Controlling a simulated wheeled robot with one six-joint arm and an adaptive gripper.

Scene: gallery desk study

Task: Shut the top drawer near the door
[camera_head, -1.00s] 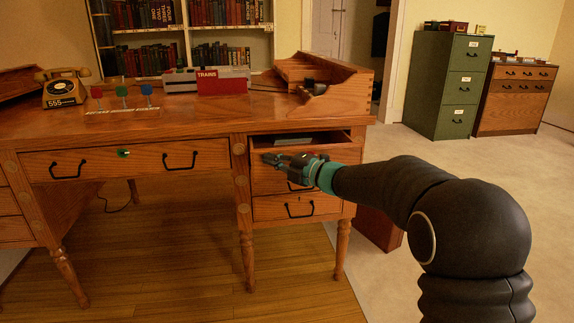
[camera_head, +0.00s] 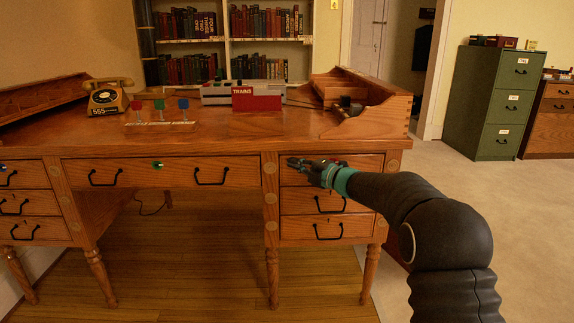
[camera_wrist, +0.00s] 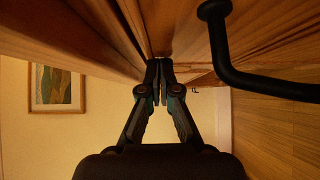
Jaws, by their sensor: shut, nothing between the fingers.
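The wooden desk's right-hand top drawer (camera_head: 367,163), on the side toward the doorway, shows its front level with the drawers below, and no opening shows above it. It looks shut; my gripper and arm hide part of its front. My gripper (camera_head: 291,162) is shut and empty, at the left part of that drawer front by the rosette post. In the wrist view the closed fingertips (camera_wrist: 160,70) are close to the wood, but I cannot tell if they touch. A black handle (camera_wrist: 225,55) is at right there.
Two more drawers (camera_head: 325,201) are below, with black handles. The wide middle drawer (camera_head: 140,174) is left. A telephone (camera_head: 107,97), a red TRAINS box (camera_head: 256,98) and a wooden organizer (camera_head: 370,112) stand on the desk. A green cabinet (camera_head: 490,100) stands right; carpet between is clear.

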